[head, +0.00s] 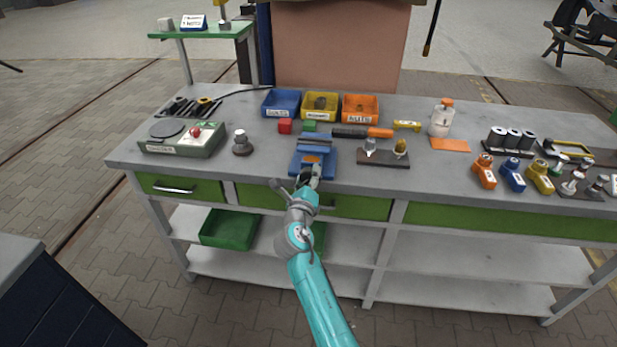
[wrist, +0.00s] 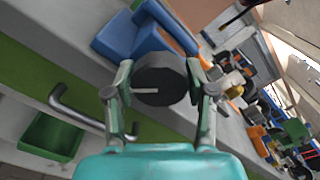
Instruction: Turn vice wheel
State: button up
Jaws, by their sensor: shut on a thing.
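The blue vice (head: 313,154) stands at the front edge of the workbench, near its middle. The vice wheel (wrist: 160,78) is a dark round disc with a pale line on its face, in front of the blue vice body (wrist: 135,32) in the wrist view. My gripper (wrist: 160,92) is shut on the wheel, with one finger on each side of its rim. In the head view my gripper (head: 305,178) is at the front of the vice and hides most of the wheel.
Blue, yellow and orange bins (head: 360,108) stand behind the vice. A file with an orange handle (head: 362,132) and a dark stand (head: 383,158) are to its right. A drawer handle (wrist: 85,112) projects from the bench front, left of my gripper in the wrist view.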

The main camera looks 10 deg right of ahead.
jog(key=shift+f+n, duration=0.2)
jog(key=shift+n, duration=0.3)
jog(key=o, duration=1.2)
jog(key=shift+c, duration=0.2)
jog(key=v, duration=1.2)
